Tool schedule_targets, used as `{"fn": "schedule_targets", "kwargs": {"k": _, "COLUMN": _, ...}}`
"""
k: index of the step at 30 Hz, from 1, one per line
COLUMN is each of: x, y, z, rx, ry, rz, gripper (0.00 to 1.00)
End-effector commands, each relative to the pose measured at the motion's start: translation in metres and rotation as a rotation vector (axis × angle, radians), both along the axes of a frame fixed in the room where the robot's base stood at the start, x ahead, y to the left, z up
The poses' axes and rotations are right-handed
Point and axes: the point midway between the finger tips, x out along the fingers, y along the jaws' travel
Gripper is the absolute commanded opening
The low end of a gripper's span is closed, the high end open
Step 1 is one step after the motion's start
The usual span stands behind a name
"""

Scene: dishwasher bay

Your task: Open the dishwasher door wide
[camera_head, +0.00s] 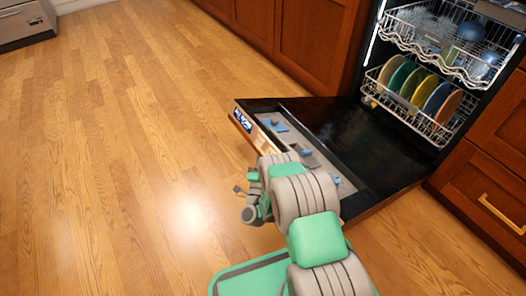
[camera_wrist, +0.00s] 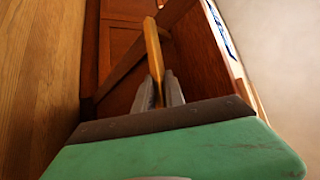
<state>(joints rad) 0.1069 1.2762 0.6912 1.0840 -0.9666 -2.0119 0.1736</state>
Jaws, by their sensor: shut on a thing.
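The dishwasher door (camera_head: 365,135) is folded down and lies close to level, with its black inner face up. Its far end joins the dishwasher opening at the right in the head view. In the wrist view, the yellow-brown door handle (camera_wrist: 153,45) runs between the fingers of my gripper (camera_wrist: 160,92), which is shut on it. The handle stands off the door's brown outer panel (camera_wrist: 203,50). In the head view my arm covers part of the door's near edge, and the handle and fingertips cannot be made out.
Inside the dishwasher, the upper rack (camera_head: 440,35) holds a blue bowl and other dishes. The lower rack (camera_head: 420,112) holds several coloured plates. Wooden cabinets (camera_head: 310,50) flank the opening. The wooden floor (camera_head: 110,150) to the left is clear.

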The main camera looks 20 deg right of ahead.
Motion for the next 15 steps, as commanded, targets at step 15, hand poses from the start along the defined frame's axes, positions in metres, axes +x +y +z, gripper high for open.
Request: {"fn": "schedule_targets", "kwargs": {"k": 15, "x": 0.0013, "y": 0.0035, "z": 0.0007, "rx": 0.000, "ry": -0.001, "rz": 0.007, "gripper": 0.36}}
